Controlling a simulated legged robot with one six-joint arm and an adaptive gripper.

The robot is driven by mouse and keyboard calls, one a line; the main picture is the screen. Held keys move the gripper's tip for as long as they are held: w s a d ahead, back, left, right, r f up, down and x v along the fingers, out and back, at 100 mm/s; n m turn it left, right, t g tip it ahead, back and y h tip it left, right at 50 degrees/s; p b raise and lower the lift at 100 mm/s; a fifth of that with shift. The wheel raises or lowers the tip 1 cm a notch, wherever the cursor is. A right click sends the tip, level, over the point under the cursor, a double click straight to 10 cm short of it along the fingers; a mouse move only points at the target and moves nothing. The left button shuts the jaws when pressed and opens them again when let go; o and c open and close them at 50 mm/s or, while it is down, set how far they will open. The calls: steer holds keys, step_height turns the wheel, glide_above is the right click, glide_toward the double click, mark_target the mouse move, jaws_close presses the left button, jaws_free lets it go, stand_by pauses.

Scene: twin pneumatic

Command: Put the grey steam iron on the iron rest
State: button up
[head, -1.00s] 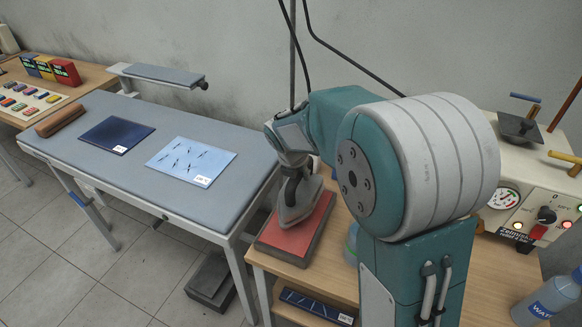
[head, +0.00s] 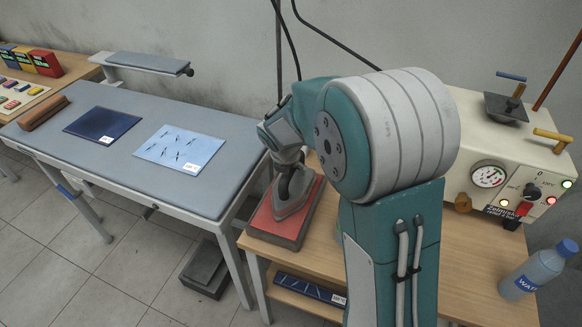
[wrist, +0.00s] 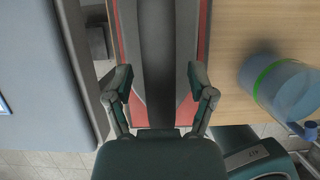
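The grey steam iron (head: 297,203) sits flat on the red-topped iron rest (head: 263,226), its pointed end toward the front. Its dark handle rises toward my gripper (head: 290,163), which is directly above it. In the wrist view, the iron's dark handle (wrist: 158,60) runs between the fingers of my gripper (wrist: 160,82). The fingers stand apart, with a gap visible beside the handle, so my gripper looks open. Red strips of the iron rest (wrist: 205,22) show at the iron's sides. My arm hides part of the iron's rear.
The rest lies on a wooden table (head: 467,270). A white steam generator (head: 480,150) and a water bottle (head: 535,270) stand to the right. The padded ironing table (head: 110,165) at left holds two flat blue pieces and a brown roll. A blue container (wrist: 290,90) is close right of the gripper.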

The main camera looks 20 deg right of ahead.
steer(key=v, duration=1.1)
steer(key=shift+a+r, duration=0.1)
steer(key=shift+r, duration=0.1)
steer(key=shift+s+r, duration=0.15)
steer(key=shift+r, duration=0.1)
steer(key=s+d+r+m+t+y, duration=0.1)
steer(key=s+r+m, duration=0.1)
steer(key=s+m, duration=1)
steer(key=s+d+r+m+t+y, duration=0.1)
steer(key=s+r+m, duration=0.1)
steer(key=s+m, duration=1)
steer(key=m, duration=0.4)
steer(key=shift+d+r+m+y, duration=0.3)
steer(key=shift+r+m, duration=0.1)
